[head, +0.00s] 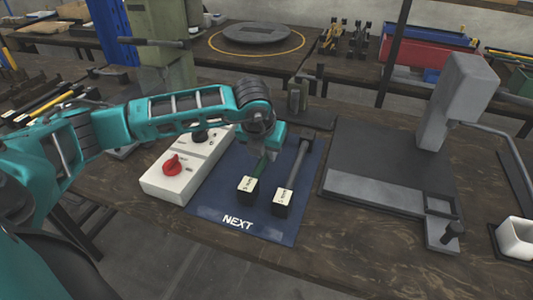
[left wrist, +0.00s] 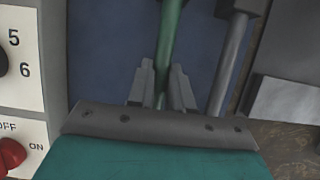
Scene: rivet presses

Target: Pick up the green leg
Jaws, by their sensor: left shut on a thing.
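The green leg (head: 260,170) lies on the blue NEXT mat (head: 218,213), with a dark labelled block (head: 247,188) at its near end. My left gripper (head: 267,157) is over the leg's rod. In the left wrist view its two fingers (left wrist: 162,92) are closed around the green rod (left wrist: 170,35). A grey leg (head: 297,168) with a similar labelled block lies to the right, apart from the gripper. Part of the green leg is hidden behind my gripper in the head view. My right gripper is not in view.
A white control box (head: 167,186) with a red knob stands left of the mat. A grey press (head: 460,95) on a dark plate stands to the right. A white cup-like container (head: 515,238) sits at the far right. Bare table lies in front of the dark plate.

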